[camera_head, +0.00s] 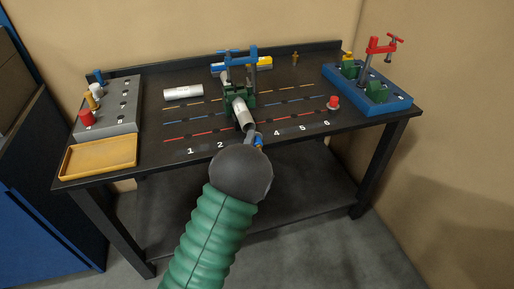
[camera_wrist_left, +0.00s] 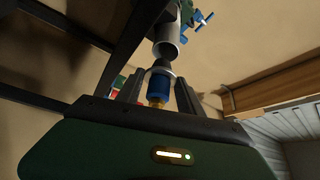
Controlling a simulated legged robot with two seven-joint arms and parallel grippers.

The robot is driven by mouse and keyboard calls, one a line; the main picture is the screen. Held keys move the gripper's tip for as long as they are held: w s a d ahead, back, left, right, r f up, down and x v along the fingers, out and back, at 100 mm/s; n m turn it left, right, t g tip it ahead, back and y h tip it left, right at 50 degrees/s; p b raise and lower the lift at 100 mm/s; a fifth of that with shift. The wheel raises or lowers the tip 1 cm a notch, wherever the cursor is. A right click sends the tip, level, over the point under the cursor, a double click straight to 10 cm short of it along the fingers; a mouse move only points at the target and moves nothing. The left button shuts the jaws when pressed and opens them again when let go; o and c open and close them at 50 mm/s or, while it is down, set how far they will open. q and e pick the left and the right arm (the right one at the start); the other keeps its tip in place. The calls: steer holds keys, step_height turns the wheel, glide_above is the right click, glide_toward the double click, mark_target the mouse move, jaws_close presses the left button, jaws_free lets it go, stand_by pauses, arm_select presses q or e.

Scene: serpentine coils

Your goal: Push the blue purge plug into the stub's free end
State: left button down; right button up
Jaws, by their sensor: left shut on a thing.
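The stub (camera_head: 240,110) is a pale grey pipe held in a green vise (camera_head: 229,91) with a blue top at the middle of the bench. Its free end points to the bench front; in the left wrist view the stub (camera_wrist_left: 169,50) shows an open round mouth. My left gripper (camera_head: 254,139) is shut on the blue purge plug (camera_wrist_left: 158,87), just in front of that mouth. The plug has a blue body and a dark nose facing the mouth. The nose appears very close to the rim; I cannot tell whether they touch. My right gripper is not in view.
A grey rack (camera_head: 121,110) with several coloured plugs and a yellow tray (camera_head: 98,156) are at the left. A loose pale tube (camera_head: 183,92) lies left of the vise. A red-capped piece (camera_head: 333,102) and a blue fixture (camera_head: 393,103) with a red clamp (camera_head: 381,45) are at the right.

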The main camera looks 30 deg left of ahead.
arm_select(q)
steer(key=shift+w+a, duration=0.35)
steer(key=shift+a, duration=0.25)
steer(key=shift+s+d+r, duration=0.1)
steer(key=shift+d+r, duration=0.05)
steer(key=shift+w+a, duration=0.85)
steer(key=shift+a, duration=0.3)
steer(key=shift+w+a+b, duration=0.3)
steer(key=shift+a, duration=0.15)
